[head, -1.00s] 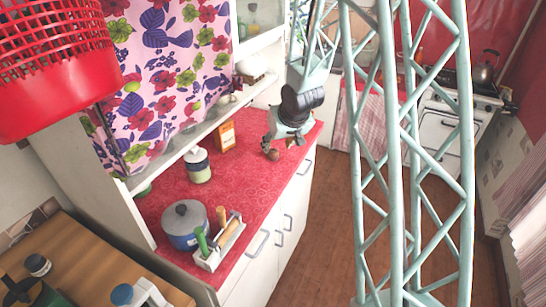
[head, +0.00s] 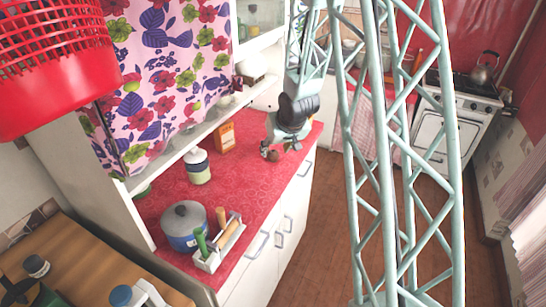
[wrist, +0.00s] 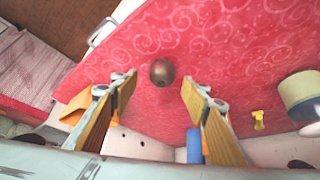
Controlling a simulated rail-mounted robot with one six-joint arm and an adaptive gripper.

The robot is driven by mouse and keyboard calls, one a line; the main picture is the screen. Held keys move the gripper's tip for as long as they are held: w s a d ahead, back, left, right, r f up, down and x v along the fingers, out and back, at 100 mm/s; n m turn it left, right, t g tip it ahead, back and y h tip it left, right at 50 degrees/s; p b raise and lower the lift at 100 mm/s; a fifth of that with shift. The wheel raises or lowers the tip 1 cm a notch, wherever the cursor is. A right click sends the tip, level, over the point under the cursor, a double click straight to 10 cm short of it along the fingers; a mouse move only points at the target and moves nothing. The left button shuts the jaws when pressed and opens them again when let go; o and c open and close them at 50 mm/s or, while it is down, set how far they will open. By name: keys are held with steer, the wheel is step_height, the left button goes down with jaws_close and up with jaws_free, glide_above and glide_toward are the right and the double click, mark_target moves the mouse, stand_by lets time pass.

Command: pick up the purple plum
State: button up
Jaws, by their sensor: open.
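The plum is a small round ball (wrist: 162,72), dark brownish purple in this light, resting on the red patterned counter (wrist: 225,55). In the wrist view it sits between and just beyond the fingertips of my gripper (wrist: 159,84), with a gap on each side. My gripper is open and empty. In the head view my gripper (head: 284,148) is low over the far end of the counter, and the plum (head: 273,155) shows small at its fingers, partly covered.
An orange box (head: 225,138) and a lidded jar (head: 198,166) stand left of my gripper. A blue pot (head: 185,226) and a white caddy (head: 220,245) stand nearer. A yellow item (wrist: 258,120) lies on the counter. A shelf (head: 190,140) runs above the counter's back.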

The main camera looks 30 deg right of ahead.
mark_target(274, 152)
steer(key=shift+x, duration=2.4)
steer(key=shift+w+a, duration=0.1)
steer(key=c, duration=1)
